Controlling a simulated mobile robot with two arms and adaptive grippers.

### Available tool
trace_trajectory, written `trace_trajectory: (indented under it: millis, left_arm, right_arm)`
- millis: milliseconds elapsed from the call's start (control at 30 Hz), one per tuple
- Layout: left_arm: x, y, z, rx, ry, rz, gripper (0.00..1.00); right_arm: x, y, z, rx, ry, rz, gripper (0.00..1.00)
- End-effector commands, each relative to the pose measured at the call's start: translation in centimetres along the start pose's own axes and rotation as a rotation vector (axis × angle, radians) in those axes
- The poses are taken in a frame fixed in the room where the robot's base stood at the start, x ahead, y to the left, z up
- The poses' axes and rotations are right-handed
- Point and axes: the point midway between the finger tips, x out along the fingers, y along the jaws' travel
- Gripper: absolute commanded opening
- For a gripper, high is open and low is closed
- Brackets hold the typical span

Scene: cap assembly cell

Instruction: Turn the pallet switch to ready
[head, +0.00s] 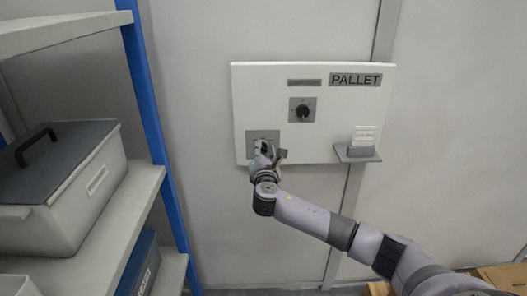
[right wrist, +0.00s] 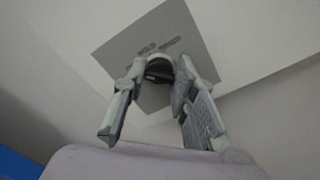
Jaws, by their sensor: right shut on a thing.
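A white panel (head: 345,105) marked PALLET hangs on the wall. The pallet switch is the knob on the lower-left grey plate (head: 252,135); in the right wrist view this plate (right wrist: 118,48) carries small lettering that is hard to read. My right gripper (head: 266,149) is at that plate, its two fingers shut on the dark knob (right wrist: 158,70). The fingers and wrist hide much of the knob, so I cannot tell which way it points. My left gripper is not in view.
A second black rotary knob (head: 302,110) sits on its own grey plate above and right of the gripper. A small holder (head: 358,154) with white cards juts out at the panel's lower right. A blue-post shelf (head: 150,100) with a lidded grey bin (head: 95,190) stands at left.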

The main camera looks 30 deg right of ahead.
Motion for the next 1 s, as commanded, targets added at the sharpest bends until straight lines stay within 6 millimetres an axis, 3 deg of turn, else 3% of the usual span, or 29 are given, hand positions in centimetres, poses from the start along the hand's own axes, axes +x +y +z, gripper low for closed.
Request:
trace_trajectory:
  millis: [133,467,1000]
  left_arm:
    - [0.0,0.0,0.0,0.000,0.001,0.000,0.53]
    - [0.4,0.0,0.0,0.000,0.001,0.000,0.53]
    - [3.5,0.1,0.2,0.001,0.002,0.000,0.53]
  right_arm:
    - [0.0,-0.1,0.0,-0.001,0.000,-0.001,0.00]
    - [0.0,-0.2,-0.1,0.043,0.000,-0.001,0.00]
    - [-0.1,-0.4,-0.4,0.465,0.001,-0.002,0.00]
